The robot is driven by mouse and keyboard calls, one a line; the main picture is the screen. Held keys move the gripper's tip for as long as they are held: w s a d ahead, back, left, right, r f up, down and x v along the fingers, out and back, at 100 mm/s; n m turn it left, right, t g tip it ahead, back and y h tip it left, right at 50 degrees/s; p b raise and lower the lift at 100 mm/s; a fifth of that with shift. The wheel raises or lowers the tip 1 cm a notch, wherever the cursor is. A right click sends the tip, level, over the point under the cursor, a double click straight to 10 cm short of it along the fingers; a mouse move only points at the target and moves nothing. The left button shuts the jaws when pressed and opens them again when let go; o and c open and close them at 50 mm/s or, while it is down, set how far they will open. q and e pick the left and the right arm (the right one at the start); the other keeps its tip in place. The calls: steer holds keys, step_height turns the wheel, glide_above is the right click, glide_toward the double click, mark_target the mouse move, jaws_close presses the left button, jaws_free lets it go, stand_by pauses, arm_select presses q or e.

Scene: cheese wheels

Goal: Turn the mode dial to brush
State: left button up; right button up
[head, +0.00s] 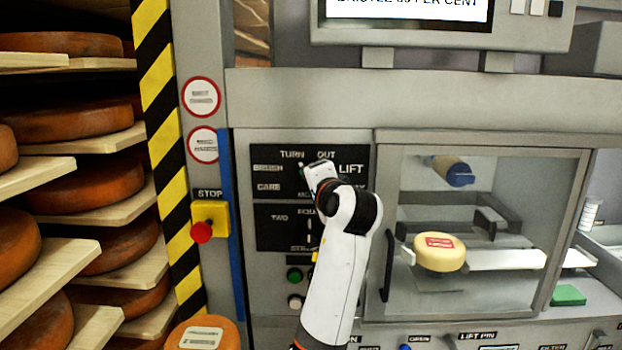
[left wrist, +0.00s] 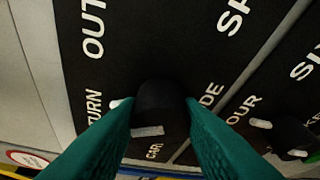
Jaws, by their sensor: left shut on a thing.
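The mode dial (left wrist: 158,93) is a black round knob on a black lettered panel (head: 262,157). In the left wrist view my left gripper (left wrist: 158,116) has its two green fingers shut on the dial, one on each side. A white mark shows at the dial's lower edge, close to the CARE lettering; the exact setting is unclear. In the head view my left gripper (head: 308,174) is at the upper panel and hides the dial. The lettering around it includes TURN, OUT, LIFT and CARE, with a blurred label at the left. My right gripper is not in view.
A second dial (left wrist: 292,137) sits on the lower panel. A red stop button (head: 201,232) on a yellow box is at the left. A glazed chamber (head: 480,180) with a pale cheese wheel (head: 440,257) is at the right. Shelves of orange wheels (head: 98,190) stand at the far left.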

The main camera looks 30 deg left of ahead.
arm_select(q)
steer(key=shift+n+h+p, duration=1.6)
steer(key=shift+n, duration=1.1)
steer(key=o, duration=1)
steer(key=shift+c, duration=0.2)
steer(key=shift+s+r, duration=0.1)
steer(key=b+v, duration=0.3)
steer(key=v, duration=0.9)
